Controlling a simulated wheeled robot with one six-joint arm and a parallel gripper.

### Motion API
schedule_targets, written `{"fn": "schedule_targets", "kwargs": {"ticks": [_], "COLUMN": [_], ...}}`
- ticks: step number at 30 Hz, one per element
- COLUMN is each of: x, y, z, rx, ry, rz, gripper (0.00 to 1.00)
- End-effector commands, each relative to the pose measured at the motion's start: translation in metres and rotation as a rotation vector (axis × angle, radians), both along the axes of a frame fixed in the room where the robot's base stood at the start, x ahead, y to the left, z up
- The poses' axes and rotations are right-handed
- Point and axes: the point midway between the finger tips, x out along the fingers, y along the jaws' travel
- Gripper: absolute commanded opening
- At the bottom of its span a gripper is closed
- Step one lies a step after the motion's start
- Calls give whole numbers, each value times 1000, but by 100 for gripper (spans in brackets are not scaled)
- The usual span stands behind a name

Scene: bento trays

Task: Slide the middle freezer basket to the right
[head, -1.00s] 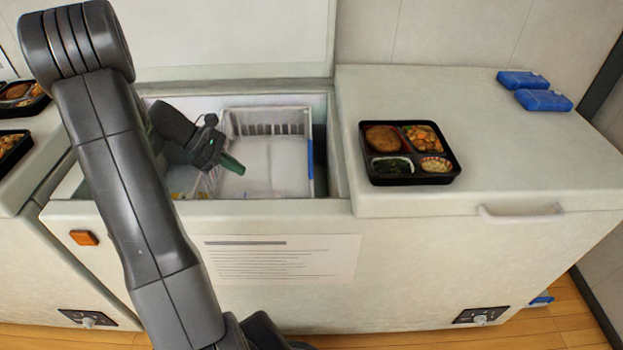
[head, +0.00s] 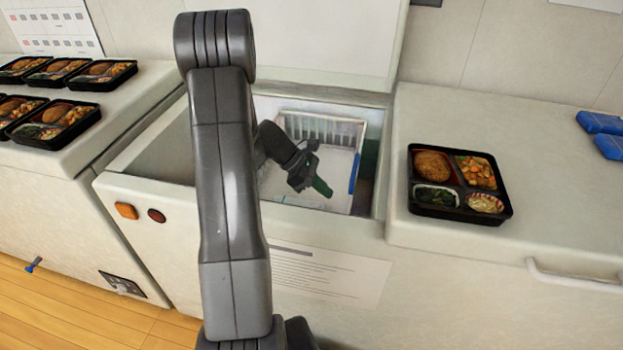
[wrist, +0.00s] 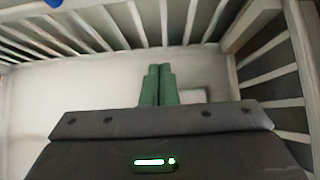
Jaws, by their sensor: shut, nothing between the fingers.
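The white slatted basket (head: 340,128) sits inside the open chest freezer, toward the right end of the opening. A blue strip (head: 354,172) marks its right side. My gripper (head: 322,188) reaches down over the basket's interior, near its front. In the wrist view my green fingers (wrist: 157,70) are pressed together with nothing between them. The basket's slatted walls (wrist: 180,22) show beyond and to the right of the fingers, with a pale floor below. I cannot tell whether the fingertips touch the basket. My arm hides the left part of the opening.
A dark gap (head: 369,170) lies between the basket and the opening's right wall. A filled bento tray (head: 458,212) stands on the closed lid at right, near blue packs (head: 600,123). More bento trays (head: 88,76) stand on the left freezer.

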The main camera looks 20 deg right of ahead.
Motion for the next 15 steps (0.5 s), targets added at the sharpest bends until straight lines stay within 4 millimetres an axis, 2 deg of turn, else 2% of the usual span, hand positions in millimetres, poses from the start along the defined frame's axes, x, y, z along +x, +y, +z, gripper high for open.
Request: {"fn": "schedule_targets", "kwargs": {"ticks": [1,6,15], "x": [-6,-20,-27], "y": [-6,-26,-36], "z": [-9,-5,-4], "rx": [1,0,0], "ry": [3,-1,-1], "rz": [-1,-2,1], "gripper": [0,0,0]}}
